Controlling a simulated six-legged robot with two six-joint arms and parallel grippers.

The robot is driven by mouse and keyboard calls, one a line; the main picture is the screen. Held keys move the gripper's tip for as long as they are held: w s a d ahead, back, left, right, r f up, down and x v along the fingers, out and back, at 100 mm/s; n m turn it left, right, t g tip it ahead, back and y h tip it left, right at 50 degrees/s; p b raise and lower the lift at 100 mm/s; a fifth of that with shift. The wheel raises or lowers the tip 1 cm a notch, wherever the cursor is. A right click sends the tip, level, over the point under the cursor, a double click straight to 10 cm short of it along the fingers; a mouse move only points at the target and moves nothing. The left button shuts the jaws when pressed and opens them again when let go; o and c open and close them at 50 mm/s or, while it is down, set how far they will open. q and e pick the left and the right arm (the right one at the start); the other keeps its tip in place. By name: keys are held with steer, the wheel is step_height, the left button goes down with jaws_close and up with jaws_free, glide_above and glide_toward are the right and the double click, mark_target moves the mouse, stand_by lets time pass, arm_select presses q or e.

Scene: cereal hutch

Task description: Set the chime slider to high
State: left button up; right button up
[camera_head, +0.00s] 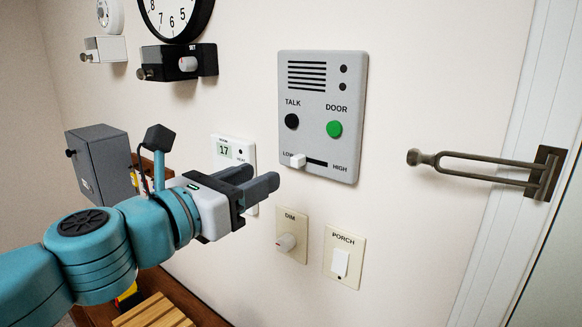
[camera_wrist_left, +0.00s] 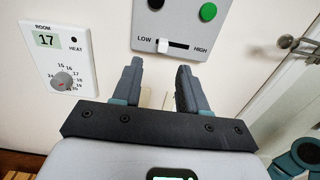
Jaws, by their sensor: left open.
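The grey intercom panel (camera_head: 313,85) is on the wall, with TALK and DOOR buttons above a slot marked LOW and HIGH. Its white chime slider knob (camera_head: 298,160) sits at the LOW end of the slot. The knob also shows at the LOW end in the left wrist view (camera_wrist_left: 163,45). My left gripper (camera_head: 271,184) is open and empty, below and left of the knob in the head view. In the left wrist view its two fingers (camera_wrist_left: 160,72) point toward the wall below the panel, apart from the knob. My right gripper is not in view.
A thermostat (camera_head: 221,150) is behind my left gripper. A DIM knob (camera_head: 287,243) and a PORCH switch (camera_head: 340,262) are below the panel. A clock (camera_head: 174,15) hangs at upper left.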

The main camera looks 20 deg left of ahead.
mark_target(294, 161)
arm_select(q)
steer(key=x, duration=0.2)
steer(key=d+x, duration=0.1)
steer(key=x, duration=0.2)
steer(key=shift+s+r, duration=0.1)
steer(key=shift+r, duration=0.1)
steer(key=w, duration=0.3)
steer(key=shift+w+d+f, duration=0.2)
steer(key=shift+w, duration=0.2)
steer(key=shift+s+d+r, duration=0.25)
steer(key=shift+s, duration=0.1)
steer(key=shift+w+f, duration=0.1)
steer(key=shift+w, duration=0.1)
steer(key=shift+c, duration=0.3)
steer(key=shift+w+a+f, duration=0.1)
steer(key=shift+w+a, duration=0.05)
steer(key=shift+w, duration=0.05)
steer(key=c, duration=0.5)
steer(key=shift+s, duration=0.1)
jaws_close()
